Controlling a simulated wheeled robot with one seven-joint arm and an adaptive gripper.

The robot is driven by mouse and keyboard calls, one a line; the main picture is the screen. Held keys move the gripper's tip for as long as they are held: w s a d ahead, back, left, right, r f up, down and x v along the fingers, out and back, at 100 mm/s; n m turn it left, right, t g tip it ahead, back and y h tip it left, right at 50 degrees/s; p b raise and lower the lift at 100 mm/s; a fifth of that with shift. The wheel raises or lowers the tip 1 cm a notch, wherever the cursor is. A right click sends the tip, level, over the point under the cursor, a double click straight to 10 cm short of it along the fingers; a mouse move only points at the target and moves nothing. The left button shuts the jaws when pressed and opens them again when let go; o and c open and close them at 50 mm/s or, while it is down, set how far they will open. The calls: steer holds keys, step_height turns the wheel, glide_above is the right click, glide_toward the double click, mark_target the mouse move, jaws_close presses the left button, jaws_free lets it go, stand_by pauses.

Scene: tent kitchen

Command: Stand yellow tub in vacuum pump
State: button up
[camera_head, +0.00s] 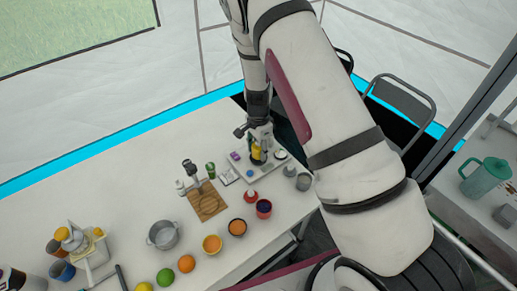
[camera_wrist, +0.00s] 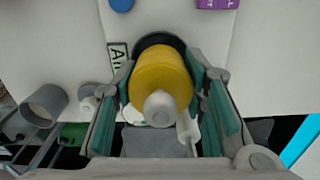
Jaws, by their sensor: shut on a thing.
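My gripper (camera_wrist: 160,74) is shut on a yellow tub (camera_wrist: 158,66), with one teal-padded finger on each side. A pale grey rounded knob or cap faces the wrist camera. In the head view my gripper (camera_head: 259,143) holds the tub (camera_head: 256,152) above or on a pale tray (camera_head: 240,166) at the table's far right. A black round edge (camera_wrist: 160,38) shows just behind the tub in the wrist view. I cannot tell whether the tub touches it. I cannot tell which thing is the vacuum pump.
Small purple and blue things lie near the tub. The front table edge is close.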

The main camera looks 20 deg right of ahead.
steer(key=shift+f+b, duration=0.3)
steer(key=shift+f, duration=0.5)
stand_by(0.4)
steer(key=shift+r, duration=0.85)
steer(key=shift+f, duration=0.85)
stand_by(1.0)
steer(key=o, duration=0.6)
steer(key=shift+c, duration=0.2)
steer(key=shift+r+p, duration=1.2)
steer(key=shift+r, duration=4.3)
steer(key=shift+r, duration=0.1)
